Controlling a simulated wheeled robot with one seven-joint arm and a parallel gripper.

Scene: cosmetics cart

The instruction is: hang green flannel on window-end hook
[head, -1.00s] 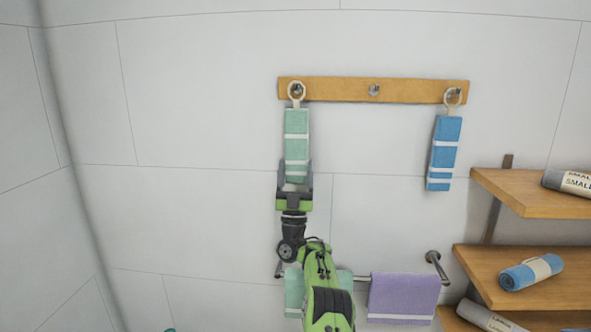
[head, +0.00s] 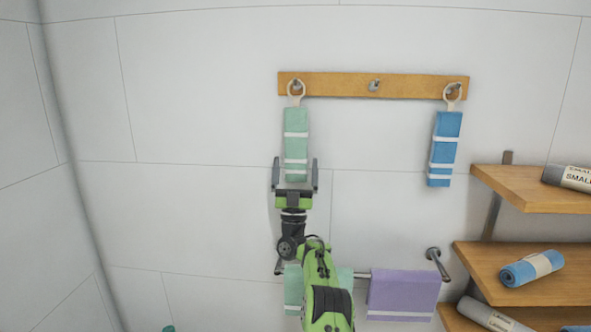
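The green flannel (head: 296,150), with white bands and a pale ring (head: 297,88) at its top, hangs from the left hook of the wooden hook rail (head: 335,86). My gripper (head: 295,172) is open, with one finger on each side of the flannel's lower end and a gap on both sides. A blue flannel (head: 445,150) hangs by its ring from the right hook. The middle hook (head: 374,86) is bare. No window shows in view.
Below, a metal towel bar (head: 435,262) holds a green towel (head: 293,290) and a purple towel (head: 402,292). Wooden shelves (head: 520,190) with rolled towels (head: 532,268) stand at right. The wall to the left of my gripper is clear.

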